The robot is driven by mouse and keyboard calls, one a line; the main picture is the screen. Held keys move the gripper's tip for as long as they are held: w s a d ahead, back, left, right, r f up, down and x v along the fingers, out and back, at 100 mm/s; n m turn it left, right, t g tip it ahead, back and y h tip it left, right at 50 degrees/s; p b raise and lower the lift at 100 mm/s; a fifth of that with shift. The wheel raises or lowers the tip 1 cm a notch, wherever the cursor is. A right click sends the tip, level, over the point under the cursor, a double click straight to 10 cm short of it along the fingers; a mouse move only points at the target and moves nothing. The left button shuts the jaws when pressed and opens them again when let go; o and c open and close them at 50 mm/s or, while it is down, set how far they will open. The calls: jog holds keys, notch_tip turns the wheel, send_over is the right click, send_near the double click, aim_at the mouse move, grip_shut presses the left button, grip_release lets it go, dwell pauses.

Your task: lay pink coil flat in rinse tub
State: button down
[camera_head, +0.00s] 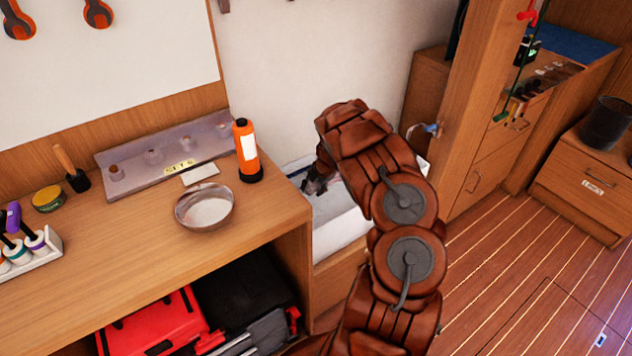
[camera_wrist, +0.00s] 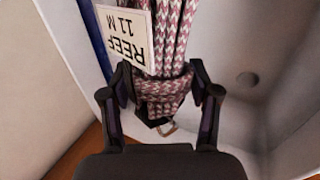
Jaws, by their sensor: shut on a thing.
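The pink-and-white coil (camera_wrist: 174,42) is a bundle of braided line, wrapped across near its end, with a white tag (camera_wrist: 127,32) reading "REEF 11 M" upside down. My gripper (camera_wrist: 160,95) is shut on the wrapped part of the coil. The white rinse tub (camera_wrist: 285,75) shows around and beyond the coil, with a round dark drain spot. In the head view, my gripper (camera_head: 318,183) is at the tub (camera_head: 345,238), near its far left part. My arm hides part of the tub there, and I cannot make out the coil.
The wooden counter (camera_head: 130,235) is left of the tub. It bears an orange torch (camera_head: 246,150) near the tub, a metal bowl (camera_head: 205,207) and a rack plate (camera_head: 150,152). A wooden post (camera_head: 480,110) and cabinets stand right. The plank floor (camera_head: 510,270) is clear.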

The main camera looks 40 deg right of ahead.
jog(key=shift+f+b, duration=2.7)
jog(key=shift+f, duration=2.6)
jog(key=shift+c, duration=1)
grip_release()
jog(key=v, duration=1.2)
